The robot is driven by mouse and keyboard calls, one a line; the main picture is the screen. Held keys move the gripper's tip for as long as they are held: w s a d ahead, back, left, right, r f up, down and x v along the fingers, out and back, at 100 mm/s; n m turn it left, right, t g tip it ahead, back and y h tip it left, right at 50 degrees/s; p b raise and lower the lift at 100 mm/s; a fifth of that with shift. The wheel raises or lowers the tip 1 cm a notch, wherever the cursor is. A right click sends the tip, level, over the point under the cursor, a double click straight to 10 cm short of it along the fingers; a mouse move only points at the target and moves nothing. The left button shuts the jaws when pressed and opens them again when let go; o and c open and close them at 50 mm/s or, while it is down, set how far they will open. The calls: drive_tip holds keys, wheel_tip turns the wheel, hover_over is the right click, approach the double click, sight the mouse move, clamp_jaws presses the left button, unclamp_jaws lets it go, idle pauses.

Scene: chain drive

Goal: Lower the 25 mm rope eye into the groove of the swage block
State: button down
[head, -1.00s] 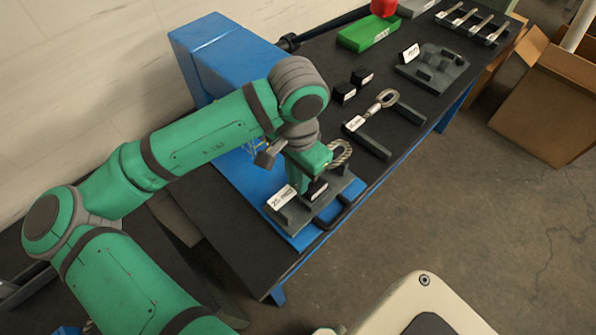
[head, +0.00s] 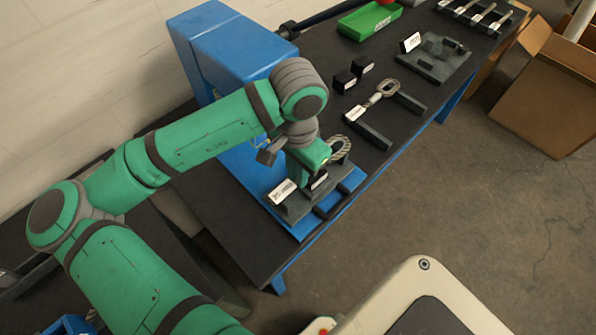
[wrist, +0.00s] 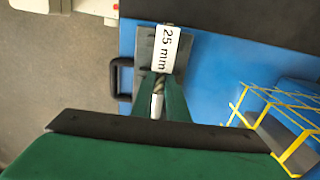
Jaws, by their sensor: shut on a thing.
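My gripper (head: 312,178) is over the swage block (head: 294,213), fingers down and shut on the rope eye (head: 341,149). The eye's twisted grey loop sticks out beyond the fingers, on the side away from the block's white label. In the wrist view my green fingers (wrist: 163,98) pinch the rope (wrist: 161,80) beside the grey block (wrist: 144,48), which bears a "25 mm" label. The groove is mostly hidden by my fingers. I cannot tell whether the rope touches its bottom.
The block stands on a blue plate (head: 300,229) before a blue press (head: 232,65); a dark handle (wrist: 119,80) is at its side. A yellow wire guard (wrist: 292,112) is close by. Another rope eye (head: 385,90), black blocks and a green tray (head: 368,22) lie farther along the bench.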

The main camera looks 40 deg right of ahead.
drive_tip(key=shift+f, duration=0.45)
drive_tip(key=c, duration=1.6)
unclamp_jaws()
drive_tip(key=shift+c, duration=0.2)
wheel_tip(320, 180, up, 11)
